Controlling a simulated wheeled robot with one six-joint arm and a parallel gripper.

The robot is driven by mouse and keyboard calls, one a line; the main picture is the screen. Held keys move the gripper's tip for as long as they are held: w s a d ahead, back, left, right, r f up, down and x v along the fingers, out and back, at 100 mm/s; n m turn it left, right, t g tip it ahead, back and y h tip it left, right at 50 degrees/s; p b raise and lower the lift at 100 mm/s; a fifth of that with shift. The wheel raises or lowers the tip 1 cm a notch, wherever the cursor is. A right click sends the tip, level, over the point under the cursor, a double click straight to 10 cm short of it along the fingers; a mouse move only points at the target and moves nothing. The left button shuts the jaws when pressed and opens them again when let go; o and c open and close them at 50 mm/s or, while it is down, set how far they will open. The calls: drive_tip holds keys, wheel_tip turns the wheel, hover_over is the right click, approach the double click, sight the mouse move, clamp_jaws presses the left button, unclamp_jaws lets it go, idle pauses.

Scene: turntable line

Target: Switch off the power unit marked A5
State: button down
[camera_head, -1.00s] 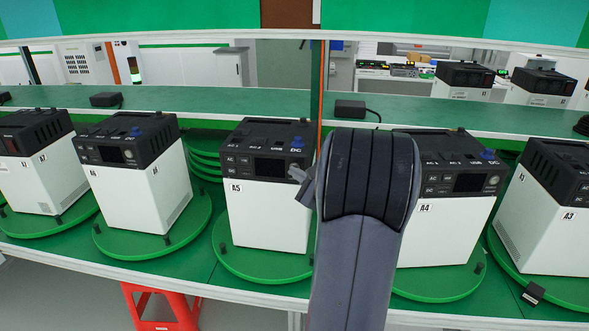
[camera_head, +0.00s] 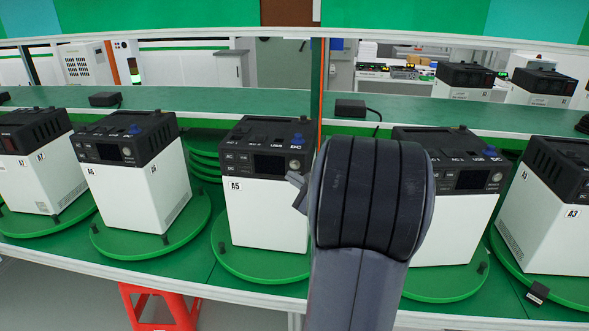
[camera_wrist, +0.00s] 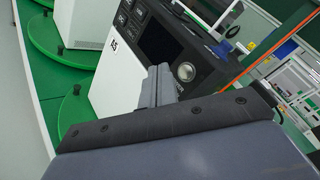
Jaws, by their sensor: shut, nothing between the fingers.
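The power unit marked A5 (camera_head: 266,213) stands upright on a green round turntable (camera_head: 262,267). It has a white body and a black top with a dark screen (camera_head: 269,165) and a round knob (camera_head: 295,165) on its sloped front panel. In the wrist view the A5 unit (camera_wrist: 112,82) is tilted, with its screen (camera_wrist: 160,42) and silver knob (camera_wrist: 186,72) close ahead. My gripper (camera_wrist: 158,72) is shut and empty, its tips just before the panel below the screen and knob. In the head view the gripper (camera_head: 297,183) is mostly hidden behind my arm. Contact cannot be told.
Unit A4 (camera_head: 450,230) stands to the right, partly behind my arm. Units A6 (camera_head: 137,195), A7 (camera_head: 40,185) and A3 (camera_head: 545,215) stand on their own turntables. A green shelf (camera_head: 220,102) runs behind. A red stool (camera_head: 160,307) is below the bench.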

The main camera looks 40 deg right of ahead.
drive_tip(key=shift+s+a+b, duration=0.3)
drive_tip(key=shift+s+a, duration=0.5)
drive_tip(key=shift+a, duration=0.15)
drive_tip(key=shift+w+d, duration=0.1)
drive_tip(key=p, duration=0.1)
drive_tip(key=w+d+p, duration=0.1)
drive_tip(key=p, duration=0.1)
drive_tip(key=shift+r, duration=0.25)
drive_tip(key=shift+p, duration=1.1)
drive_tip(key=shift+s+a+f+b, duration=0.15)
drive_tip(key=shift+s+a+b, duration=0.4)
drive_tip(key=shift+s+a, duration=0.45)
drive_tip(key=shift+s+a+f+b, duration=0.1)
drive_tip(key=shift+s+a+b, duration=0.45)
drive_tip(key=shift+s+a, duration=0.4)
